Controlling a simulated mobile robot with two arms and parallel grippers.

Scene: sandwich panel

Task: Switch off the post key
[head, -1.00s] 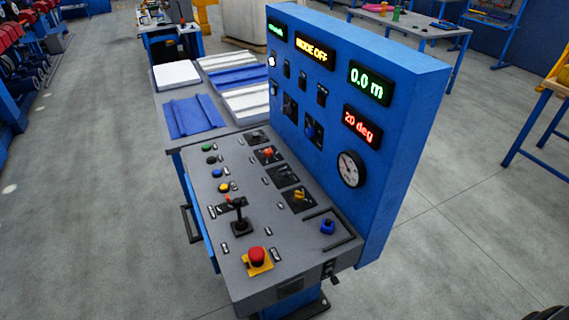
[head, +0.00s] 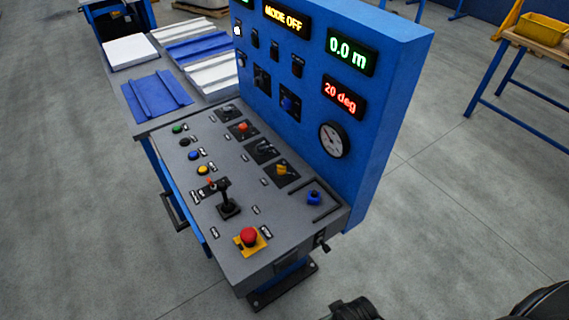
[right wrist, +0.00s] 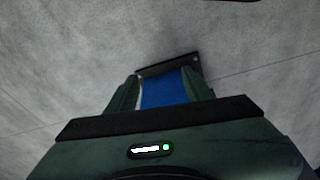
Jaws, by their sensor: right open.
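The grey sloping control desk (head: 245,190) stands in front of a blue upright panel (head: 375,165). A small dark key-like switch (head: 322,244) sticks out of the desk's right end face; I cannot tell its turn position. A blue knob (head: 314,197) sits on the desk top near that end. The yellow display (head: 284,18) reads "MODE OFF". My right gripper (right wrist: 163,88) is open in the right wrist view, with the desk's blue leg (right wrist: 165,90) showing beyond its fingers; nothing is held. Dark parts at the head view's bottom right seem to be my arm. My left gripper is out of view.
The desk top carries a red mushroom button (head: 249,237) on a yellow plate, a black joystick (head: 228,205) and several coloured buttons. A black foot plate (head: 285,287) stands on the floor below. Open grey floor lies right of the panel, with a wooden-topped table (head: 540,48) beyond.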

